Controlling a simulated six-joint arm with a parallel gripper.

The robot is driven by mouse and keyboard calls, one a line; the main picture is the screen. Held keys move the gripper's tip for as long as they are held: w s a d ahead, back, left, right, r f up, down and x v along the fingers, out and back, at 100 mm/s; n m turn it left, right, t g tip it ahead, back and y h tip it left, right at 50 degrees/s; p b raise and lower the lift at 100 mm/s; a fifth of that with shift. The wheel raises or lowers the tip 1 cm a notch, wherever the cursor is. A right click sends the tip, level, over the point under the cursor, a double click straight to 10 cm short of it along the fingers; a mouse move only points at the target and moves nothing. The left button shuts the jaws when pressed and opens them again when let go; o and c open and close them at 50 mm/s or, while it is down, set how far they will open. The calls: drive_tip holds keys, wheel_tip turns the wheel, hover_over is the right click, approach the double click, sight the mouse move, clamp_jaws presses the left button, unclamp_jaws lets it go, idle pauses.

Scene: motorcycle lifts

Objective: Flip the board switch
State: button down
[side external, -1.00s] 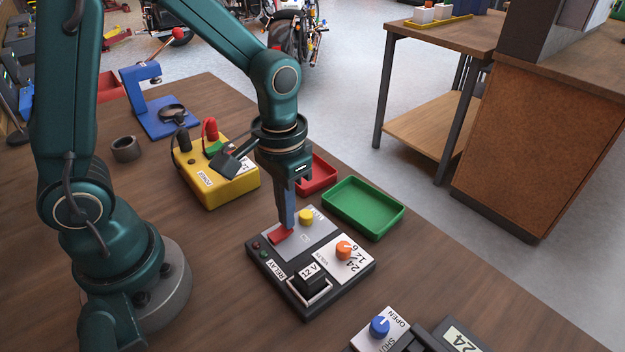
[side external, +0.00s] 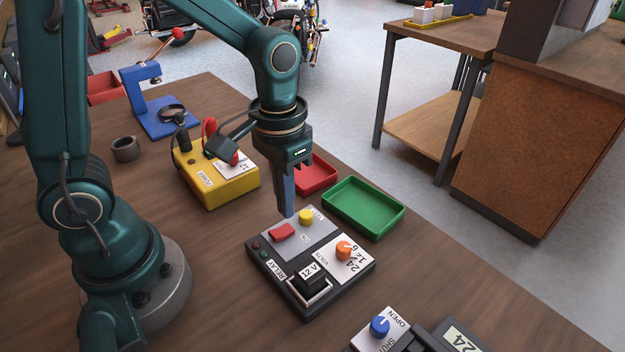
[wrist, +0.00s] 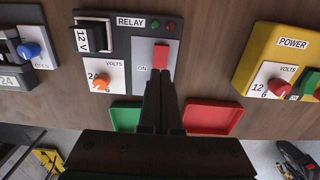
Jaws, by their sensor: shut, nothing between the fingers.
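The black relay board (side external: 335,300) lies flat on the bench. Its grey panel (side external: 318,239) carries the red switch (side external: 282,231) and a yellow button (side external: 306,217). My gripper (side external: 289,213) is shut and empty, fingers pointing down just beyond the red switch and left of the yellow button. It looks slightly above the panel, apart from the switch. In the wrist view the red switch (wrist: 161,55) shows just past my fingertips (wrist: 160,77), with an ON label beside it. The yellow button is hidden behind the fingers there.
An orange knob (side external: 343,249) and a black 12 V relay (side external: 311,279) sit on the same board. A green tray (side external: 363,204) and a red tray (side external: 316,174) stand behind it. A yellow power box (side external: 213,186) is at left. A blue knob (side external: 380,326) is at front right.

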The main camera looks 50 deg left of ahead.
sight(287, 227)
drive_tip(key=shift+r, duration=2)
drive_tip(key=s+a+r+t, duration=0.2)
drive_tip(key=s+r+t, duration=0.3)
drive_tip(key=s, duration=0.2)
drive_tip(key=shift+t, duration=0.3)
